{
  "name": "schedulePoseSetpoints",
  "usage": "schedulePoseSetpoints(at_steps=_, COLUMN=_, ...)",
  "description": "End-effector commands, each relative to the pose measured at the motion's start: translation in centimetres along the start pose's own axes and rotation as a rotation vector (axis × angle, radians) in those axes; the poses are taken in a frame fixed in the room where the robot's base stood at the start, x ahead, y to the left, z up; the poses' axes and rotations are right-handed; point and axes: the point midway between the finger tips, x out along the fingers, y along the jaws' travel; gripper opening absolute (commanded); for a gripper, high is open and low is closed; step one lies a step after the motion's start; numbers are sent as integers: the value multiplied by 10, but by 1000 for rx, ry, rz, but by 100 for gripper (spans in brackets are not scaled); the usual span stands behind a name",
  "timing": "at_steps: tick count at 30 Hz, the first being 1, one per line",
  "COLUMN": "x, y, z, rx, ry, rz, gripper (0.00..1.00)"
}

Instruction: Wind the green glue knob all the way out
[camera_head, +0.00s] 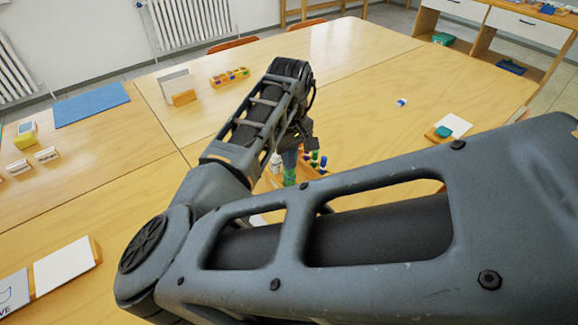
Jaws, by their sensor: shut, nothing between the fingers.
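A green piece (289,177) sits below a grey-blue upright part in the middle of the view, just beneath the end of my arm. It may be the green glue knob, but it is small and partly covered, so I cannot tell how far out it is wound. My gripper (301,138) points down right above it, dark and mostly hidden by my own arm. It is shut with nothing held. I cannot tell whether its tips touch the green piece.
A wooden holder (318,176) with several coloured caps stands close to the right of the gripper. A white card (454,125) with a green item lies further right. A blue mat (92,104) and small blocks lie at left. The table's far middle is mostly clear.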

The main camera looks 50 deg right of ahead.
Motion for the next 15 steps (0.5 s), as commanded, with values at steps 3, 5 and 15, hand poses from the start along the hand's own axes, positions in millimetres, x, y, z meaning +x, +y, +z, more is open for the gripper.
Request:
schedulePoseSetpoints(at_steps=3, x=-1, y=0, z=0, rx=0, ry=0, rz=0, gripper=0)
schedulePoseSetpoints(at_steps=5, x=-2, y=0, z=0, rx=0, ry=0, rz=0, gripper=0)
schedulePoseSetpoints(at_steps=15, x=-8, y=0, z=0, rx=-1, ry=0, rz=0, gripper=0)
